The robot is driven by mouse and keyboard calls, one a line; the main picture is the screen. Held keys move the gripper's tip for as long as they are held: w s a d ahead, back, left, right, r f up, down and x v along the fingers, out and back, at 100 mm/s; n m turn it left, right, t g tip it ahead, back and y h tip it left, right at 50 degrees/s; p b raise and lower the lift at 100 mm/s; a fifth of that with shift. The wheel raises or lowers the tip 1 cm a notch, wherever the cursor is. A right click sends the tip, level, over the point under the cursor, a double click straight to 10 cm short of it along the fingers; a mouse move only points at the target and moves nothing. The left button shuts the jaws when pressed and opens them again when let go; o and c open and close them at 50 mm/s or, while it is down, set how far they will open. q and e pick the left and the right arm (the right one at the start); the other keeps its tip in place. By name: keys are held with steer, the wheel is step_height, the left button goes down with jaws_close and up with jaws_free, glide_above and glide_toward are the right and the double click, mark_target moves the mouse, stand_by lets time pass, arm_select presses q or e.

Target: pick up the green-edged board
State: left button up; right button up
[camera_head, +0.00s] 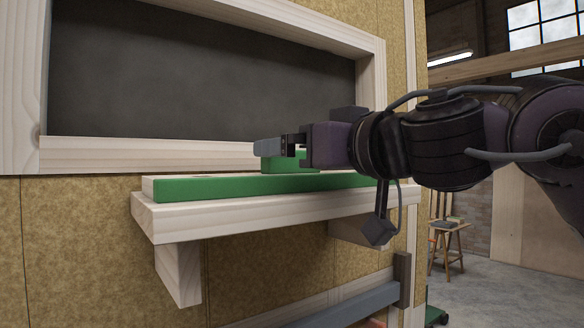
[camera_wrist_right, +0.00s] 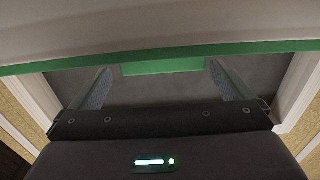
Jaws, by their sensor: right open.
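The green-edged board (camera_head: 250,186) lies flat on a pale wooden shelf, its long green front edge facing me. A smaller green block (camera_head: 290,161) stands up on top of it, partly hidden by my right gripper (camera_head: 272,147). In the right wrist view, the board's green edge (camera_wrist_right: 60,62) runs across the top, and the green block (camera_wrist_right: 165,66) sits between the two spread fingers of my right gripper (camera_wrist_right: 160,80). There is a gap between block and fingers on each side. Whether the block is fixed to the board I cannot tell. My left gripper is out of view.
The shelf (camera_head: 210,225) juts from a yellowish panel wall on wooden brackets (camera_head: 178,270). Above it is a dark recessed panel (camera_head: 200,75) in a pale wooden frame. A stool (camera_head: 448,240) stands far off at the right on open grey floor.

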steer(key=p+x, duration=0.2)
steer(key=shift+w+a+r, duration=0.1)
steer(key=shift+a+r, duration=0.1)
steer(key=shift+a, duration=0.1)
steer(key=shift+f+p+x, duration=0.25)
steer(key=shift+p+x, duration=0.05)
steer(key=shift+x, duration=0.9)
steer(key=shift+w+f, duration=0.1)
steer(key=shift+s+d, duration=0.15)
steer(key=shift+s, duration=0.1)
steer(key=c, duration=1.2)
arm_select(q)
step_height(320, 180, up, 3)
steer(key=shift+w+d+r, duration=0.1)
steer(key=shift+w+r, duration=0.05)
arm_select(e)
steer(key=shift+c, duration=0.6)
